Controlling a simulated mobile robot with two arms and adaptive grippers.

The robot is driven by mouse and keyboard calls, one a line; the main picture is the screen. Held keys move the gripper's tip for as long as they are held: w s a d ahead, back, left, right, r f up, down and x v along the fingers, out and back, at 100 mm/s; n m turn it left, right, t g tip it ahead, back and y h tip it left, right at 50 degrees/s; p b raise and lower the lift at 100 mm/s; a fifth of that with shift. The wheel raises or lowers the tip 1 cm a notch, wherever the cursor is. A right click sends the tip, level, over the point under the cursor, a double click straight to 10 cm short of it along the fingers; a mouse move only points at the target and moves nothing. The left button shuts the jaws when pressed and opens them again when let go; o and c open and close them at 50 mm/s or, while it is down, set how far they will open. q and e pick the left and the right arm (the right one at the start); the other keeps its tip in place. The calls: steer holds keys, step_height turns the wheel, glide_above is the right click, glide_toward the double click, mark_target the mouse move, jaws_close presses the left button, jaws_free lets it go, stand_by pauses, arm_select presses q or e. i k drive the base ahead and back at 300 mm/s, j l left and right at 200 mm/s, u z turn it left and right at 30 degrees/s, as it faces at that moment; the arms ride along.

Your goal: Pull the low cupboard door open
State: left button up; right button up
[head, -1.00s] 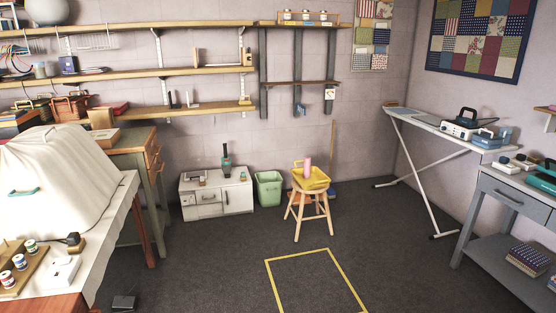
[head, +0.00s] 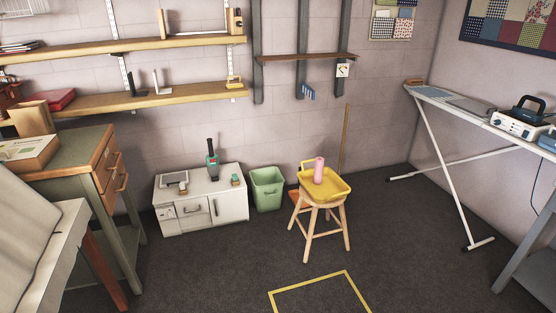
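The low white cupboard (head: 202,198) stands on the floor against the back wall, left of centre in the head view. Its right front is a plain white door (head: 229,208) with a small dark upright handle (head: 215,207), and it looks closed. To its left is a drawer front (head: 192,209) with a dark bar handle. A tablet-like item, a dark upright tool and a small green item rest on top. Neither of my grippers is in view.
A green bin (head: 267,190) stands just right of the cupboard. A wooden stool (head: 323,222) bears a yellow basket (head: 325,188). A drawer table (head: 85,155) stands at left, an ironing board (head: 470,112) at right. Dark floor before the cupboard is clear, with a yellow outline (head: 308,283).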

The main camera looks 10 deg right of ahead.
mark_target(227, 207)
steer(key=i+j+z, duration=0.1)
steer(key=i+z, duration=0.15)
steer(key=i, duration=0.8)
